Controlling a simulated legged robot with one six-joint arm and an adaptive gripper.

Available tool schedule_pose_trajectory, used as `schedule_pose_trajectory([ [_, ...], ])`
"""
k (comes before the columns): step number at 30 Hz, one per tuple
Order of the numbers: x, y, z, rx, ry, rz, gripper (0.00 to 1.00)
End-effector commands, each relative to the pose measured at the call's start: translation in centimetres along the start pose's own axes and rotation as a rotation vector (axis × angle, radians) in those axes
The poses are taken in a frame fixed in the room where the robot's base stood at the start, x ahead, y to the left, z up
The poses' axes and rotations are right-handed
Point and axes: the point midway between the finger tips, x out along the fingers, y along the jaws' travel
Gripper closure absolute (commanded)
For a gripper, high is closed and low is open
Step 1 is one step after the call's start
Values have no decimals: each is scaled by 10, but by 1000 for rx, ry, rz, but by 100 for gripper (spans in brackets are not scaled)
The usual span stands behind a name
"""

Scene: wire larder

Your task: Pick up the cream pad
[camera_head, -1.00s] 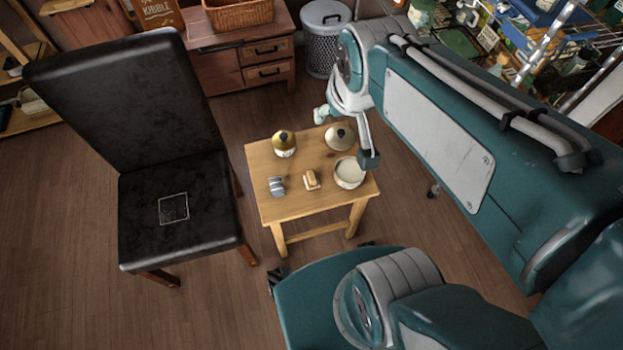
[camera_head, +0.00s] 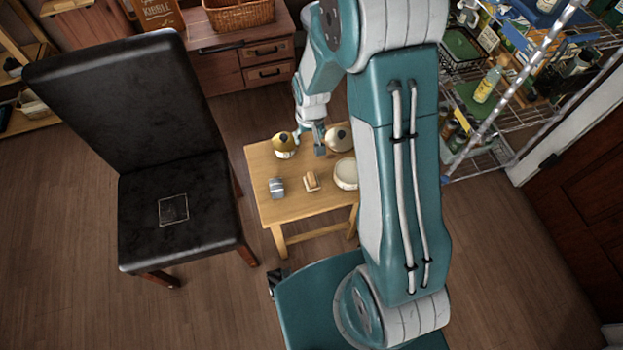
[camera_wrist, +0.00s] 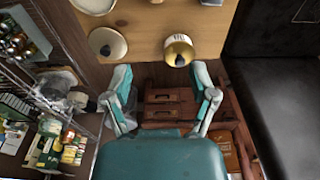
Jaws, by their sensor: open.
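A small tan-and-cream block (camera_head: 311,181) lies on the small wooden table (camera_head: 275,208) near its front middle; it is the likeliest cream pad, but I cannot be sure. It is out of frame in the wrist view. My gripper (camera_wrist: 161,88) is open and empty. In the head view it hangs by the table's back edge, between the gold pot (camera_head: 285,143) and the cream lid-like piece (camera_head: 339,138), behind the block. In the wrist view the gold pot (camera_wrist: 179,50) and lid-like piece (camera_wrist: 107,44) show beyond the fingertips.
A grey roll-like object (camera_head: 276,187) lies left of the block, and a cream bowl (camera_head: 346,173) stands right. A black chair (camera_head: 180,230) is left of the table. A drawer cabinet (camera_head: 240,62) stands behind. A loaded wire shelf (camera_head: 470,165) is at right.

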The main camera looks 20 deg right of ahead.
Motion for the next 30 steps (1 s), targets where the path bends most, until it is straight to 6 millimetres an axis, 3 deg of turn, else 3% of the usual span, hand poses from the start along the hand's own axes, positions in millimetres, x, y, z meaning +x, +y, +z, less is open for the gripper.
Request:
schedule_pose_trajectory([
  [1,23,0,2,0,-25,0,26],
  [3,50,-1,5,0,-47,1,26],
  [9,105,-1,16,0,-90,1,26],
  [24,167,0,24,0,-98,1,26],
  [30,180,1,23,1,-98,1,26],
])
